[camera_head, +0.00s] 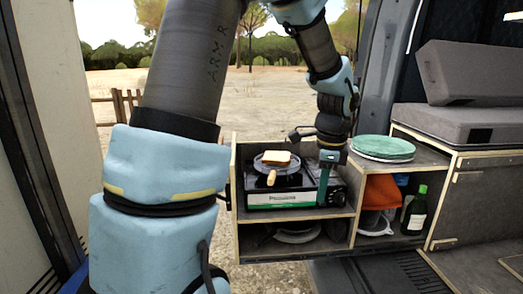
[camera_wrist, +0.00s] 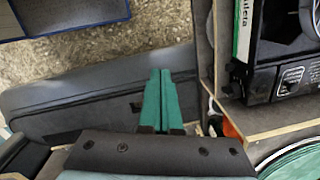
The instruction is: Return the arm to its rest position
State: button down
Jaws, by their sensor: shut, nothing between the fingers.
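My arm spans the head view, with its large links at the left and its forearm reaching down toward the shelf unit. My gripper (camera_head: 323,188) hangs in front of the right part of the camping stove (camera_head: 280,199). In the wrist view, the green fingers of my gripper (camera_wrist: 161,80) are together with nothing between them. They point over the van's edge and the gravel. Whether the fingers touch the stove or shelf cannot be told.
A pan (camera_head: 262,164) with a bread slice (camera_head: 276,157) sits on the stove. Green-topped plates (camera_head: 383,148) lie on the unit at right. A green bottle (camera_head: 415,212) and an orange item (camera_head: 380,193) stand below. Grey cushions (camera_head: 470,75) are at far right.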

jog(key=s+a+f+n, duration=0.1)
jog(key=s+a+n, duration=0.2)
jog(key=a+n, duration=0.6)
jog(key=s+a+f+n, duration=0.1)
jog(key=s+a+n, duration=0.1)
jog(key=a+n, duration=0.8)
jog(key=shift+s+a+f+t+h, duration=0.4)
jog(key=shift+a, duration=0.8)
jog(key=c, duration=1.6)
grip_release()
